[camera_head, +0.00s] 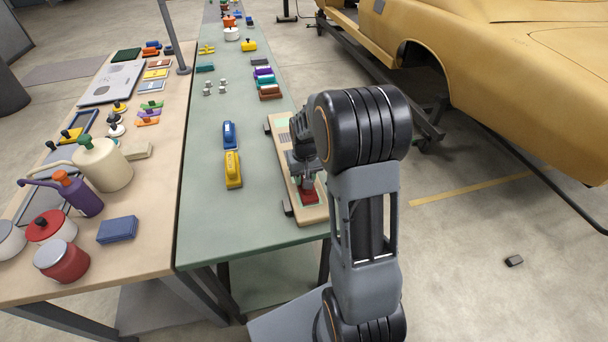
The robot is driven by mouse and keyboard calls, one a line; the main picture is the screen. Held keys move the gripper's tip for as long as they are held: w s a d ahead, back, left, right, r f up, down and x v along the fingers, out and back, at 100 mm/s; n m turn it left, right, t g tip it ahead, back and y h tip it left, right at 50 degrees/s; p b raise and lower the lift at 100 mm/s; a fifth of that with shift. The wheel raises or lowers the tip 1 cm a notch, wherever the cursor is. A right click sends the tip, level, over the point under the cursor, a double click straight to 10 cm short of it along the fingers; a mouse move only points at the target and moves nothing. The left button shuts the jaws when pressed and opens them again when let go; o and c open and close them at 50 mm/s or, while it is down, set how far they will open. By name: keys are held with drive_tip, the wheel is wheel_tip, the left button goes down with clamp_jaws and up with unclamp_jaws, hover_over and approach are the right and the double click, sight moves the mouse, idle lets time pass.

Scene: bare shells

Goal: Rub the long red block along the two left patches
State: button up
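A tan board (315,215) lies near the front right of the green table. A pale grey-green patch (283,138) shows near its far left end. My gripper (306,183) points down over the near half of the board. A red piece (309,197) shows directly below the fingertips, at board level. I cannot tell whether it is the long red block or a red patch, or whether the fingers grip it. My gripper and arm hide much of the board's middle and right side, including any other patches.
A blue block (229,135) and a yellow block (233,170) stand left of the board. Several coloured blocks (265,78) line the table's right edge farther back. The green table (215,215) is clear at front left. A tan table (150,215) with cans and pots adjoins it.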

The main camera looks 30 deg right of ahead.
drive_tip(key=shift+s+a+f, duration=0.1)
drive_tip(key=shift+s+a, duration=0.05)
drive_tip(key=shift+s, duration=0.55)
drive_tip(key=shift+w, duration=0.1)
drive_tip(key=shift+w, duration=0.1)
drive_tip(key=shift+w+d, duration=0.15)
drive_tip(key=shift+w, duration=0.5)
drive_tip(key=shift+w+d, duration=0.15)
drive_tip(key=shift+w, duration=0.45)
drive_tip(key=shift+s+a, duration=0.15)
drive_tip(key=shift+s, duration=0.6)
drive_tip(key=shift+s+a, duration=0.15)
drive_tip(key=shift+s, duration=0.6)
drive_tip(key=shift+w+d, duration=0.15)
drive_tip(key=shift+w, duration=0.6)
idle(1.1)
drive_tip(key=shift+r, duration=0.25)
drive_tip(key=shift+r+p, duration=2.7)
drive_tip(key=shift+r, duration=0.7)
